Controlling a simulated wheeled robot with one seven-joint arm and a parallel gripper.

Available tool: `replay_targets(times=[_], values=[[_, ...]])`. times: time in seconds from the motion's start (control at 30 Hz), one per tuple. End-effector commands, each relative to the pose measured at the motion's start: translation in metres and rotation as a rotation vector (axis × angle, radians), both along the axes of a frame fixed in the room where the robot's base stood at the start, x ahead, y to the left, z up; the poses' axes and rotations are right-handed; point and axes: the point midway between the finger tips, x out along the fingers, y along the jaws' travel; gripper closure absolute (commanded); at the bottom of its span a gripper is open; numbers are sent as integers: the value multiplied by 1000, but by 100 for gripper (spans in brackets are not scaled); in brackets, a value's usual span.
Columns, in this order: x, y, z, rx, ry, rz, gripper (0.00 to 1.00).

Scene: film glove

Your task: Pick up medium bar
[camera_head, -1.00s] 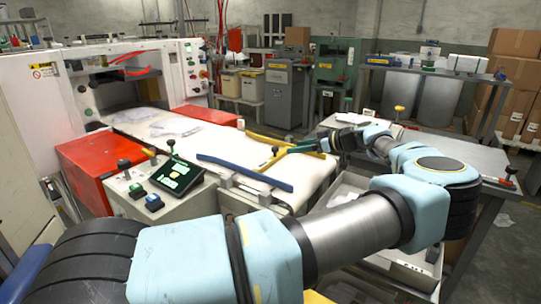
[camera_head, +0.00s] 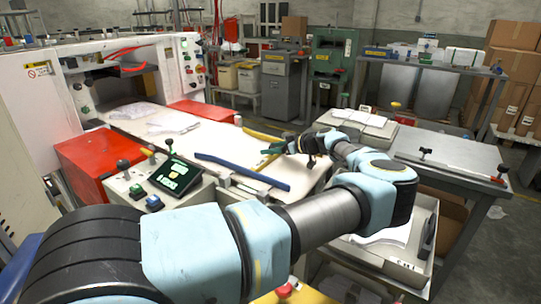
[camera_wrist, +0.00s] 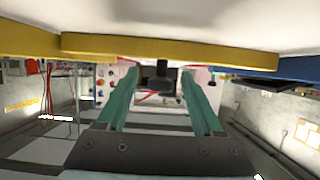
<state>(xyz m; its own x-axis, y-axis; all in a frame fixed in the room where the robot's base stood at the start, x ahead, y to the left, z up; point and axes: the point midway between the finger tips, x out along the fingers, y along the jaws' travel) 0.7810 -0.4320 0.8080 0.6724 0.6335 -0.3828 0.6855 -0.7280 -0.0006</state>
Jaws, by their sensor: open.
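A blue bar (camera_head: 243,172) lies slanting across the front of the white table (camera_head: 205,147). A yellow bar (camera_head: 263,136) lies behind it, and another yellow piece (camera_head: 266,161) shows between them, partly hidden by my gripper. I cannot tell by name which is the medium bar. My gripper (camera_head: 270,150) has teal fingers and hangs over the right edge of the table near the yellow pieces. In the wrist view my gripper (camera_wrist: 160,73) is open with nothing between its fingers. A yellow bar (camera_wrist: 170,50) runs across that view beyond the fingertips, with a blue piece (camera_wrist: 300,68) at its right.
A control panel with a screen (camera_head: 177,177), knobs and buttons stands left of the bars. Red boxes (camera_head: 95,160) flank the table. A tray with papers (camera_head: 395,240) and a grey table (camera_head: 450,158) are on the right.

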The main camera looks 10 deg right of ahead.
Motion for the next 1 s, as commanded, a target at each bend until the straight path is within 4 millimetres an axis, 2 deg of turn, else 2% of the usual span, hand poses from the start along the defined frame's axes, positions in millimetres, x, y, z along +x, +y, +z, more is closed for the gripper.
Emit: replay_targets(times=[0.2,0.8,1.0], values=[[0,0,-1,0,0,0,34],[0,0,-1,0,0,0,100],[0,0,0,0,0,-1,100]])
